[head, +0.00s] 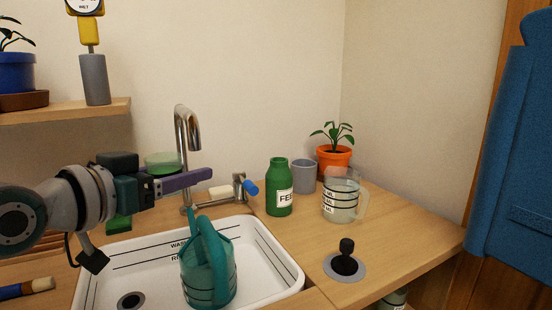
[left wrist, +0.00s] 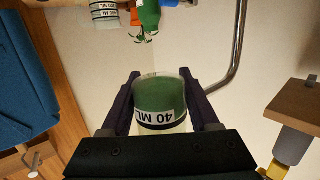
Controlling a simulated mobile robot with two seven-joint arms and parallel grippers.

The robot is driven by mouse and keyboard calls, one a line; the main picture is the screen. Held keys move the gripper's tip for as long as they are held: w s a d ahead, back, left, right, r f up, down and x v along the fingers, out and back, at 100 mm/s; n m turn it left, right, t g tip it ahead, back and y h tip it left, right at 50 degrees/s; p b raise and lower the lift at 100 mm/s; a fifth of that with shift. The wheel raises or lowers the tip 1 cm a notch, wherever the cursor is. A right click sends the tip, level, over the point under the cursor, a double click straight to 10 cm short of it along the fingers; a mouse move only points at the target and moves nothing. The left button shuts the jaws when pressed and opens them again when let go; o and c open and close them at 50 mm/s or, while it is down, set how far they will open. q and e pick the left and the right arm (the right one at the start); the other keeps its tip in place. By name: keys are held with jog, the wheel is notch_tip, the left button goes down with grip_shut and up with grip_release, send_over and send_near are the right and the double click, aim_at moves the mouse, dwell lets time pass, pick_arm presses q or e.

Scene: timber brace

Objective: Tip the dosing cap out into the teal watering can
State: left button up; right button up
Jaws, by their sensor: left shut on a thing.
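My left gripper (head: 196,175) is shut on the dosing cap (head: 163,159), a clear cup with green in it. In the left wrist view the cap (left wrist: 161,98) sits between the two purple fingers and bears a "40 ML" label. In the head view the cap looks upright, its lower part hidden by the near finger. The teal watering can (head: 208,275) stands in the white sink, below and to the right of the gripper, apart from it. Its handle arches up toward the sink's back rim. My right gripper is not in view.
The tap (head: 187,135) rises behind the gripper. A green FEED bottle (head: 279,190), grey cup (head: 304,176), measuring jug (head: 341,197) and orange plant pot (head: 334,160) stand on the counter (head: 400,222) at right. A black-knobbed stopper (head: 345,262) sits nearer. A shelf (head: 75,112) is upper left.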

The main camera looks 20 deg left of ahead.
pick_arm(q)
jog(key=w+a+f+n+g+y+b, duration=0.3)
jog(key=w+a+f+n+y+b, duration=0.2)
jog(key=y+b, duration=0.6)
jog(key=a+f+n+b, duration=0.2)
jog(key=n+b, duration=0.1)
jog(key=shift+w+a+g, duration=0.15)
jog(key=shift+w+g, duration=0.25)
